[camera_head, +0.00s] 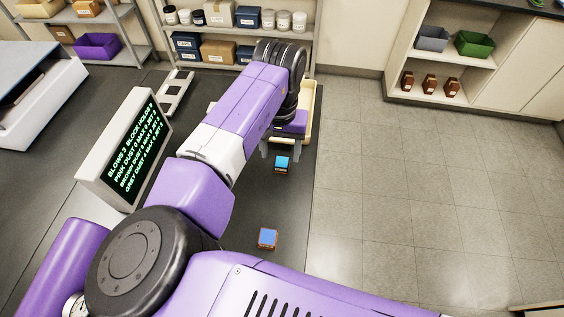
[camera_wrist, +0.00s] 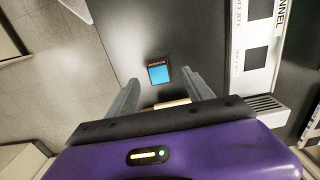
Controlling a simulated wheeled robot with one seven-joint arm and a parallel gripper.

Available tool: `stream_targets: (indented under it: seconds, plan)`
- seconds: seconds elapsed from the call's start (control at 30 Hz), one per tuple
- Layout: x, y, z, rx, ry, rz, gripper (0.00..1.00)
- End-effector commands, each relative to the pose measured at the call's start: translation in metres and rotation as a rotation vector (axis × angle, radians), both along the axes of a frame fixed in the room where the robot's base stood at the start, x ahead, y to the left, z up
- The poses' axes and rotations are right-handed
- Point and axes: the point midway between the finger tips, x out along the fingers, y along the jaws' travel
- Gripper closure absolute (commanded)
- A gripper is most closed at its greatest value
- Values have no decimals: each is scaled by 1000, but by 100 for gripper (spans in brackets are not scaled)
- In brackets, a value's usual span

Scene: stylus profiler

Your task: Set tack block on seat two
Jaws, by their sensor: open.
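A small brown block with a bright blue top (camera_head: 282,164) sits on the dark surface, close to my gripper (camera_head: 286,150). In the wrist view a blue-topped block (camera_wrist: 159,75) lies ahead, between the lines of my two grey fingers (camera_wrist: 160,78). The fingers are spread apart with nothing held between them; whether they reach down beside the block I cannot tell. A second blue-topped block (camera_head: 267,238) stands nearer my body on the same surface. I cannot read from the pictures which block is the tack block, and no seat labelled two is legible.
A tilted screen (camera_head: 125,150) with green text stands left of my arm. A pale panel with dark squares (camera_head: 175,92) lies behind it and shows in the wrist view (camera_wrist: 255,45). A cream tray (camera_head: 315,100) is partly hidden behind my gripper. Tiled floor at right is clear.

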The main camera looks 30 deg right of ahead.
Motion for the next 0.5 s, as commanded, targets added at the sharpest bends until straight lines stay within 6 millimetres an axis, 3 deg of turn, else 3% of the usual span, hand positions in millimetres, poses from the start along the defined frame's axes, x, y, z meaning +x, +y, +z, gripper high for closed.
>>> stream_targets:
  seconds: [0.3, 0.5]
  plan:
    - [-4, 0, -40, 0, 0, 0, 40]
    - [-4, -1, -48, -1, -2, -1, 40]
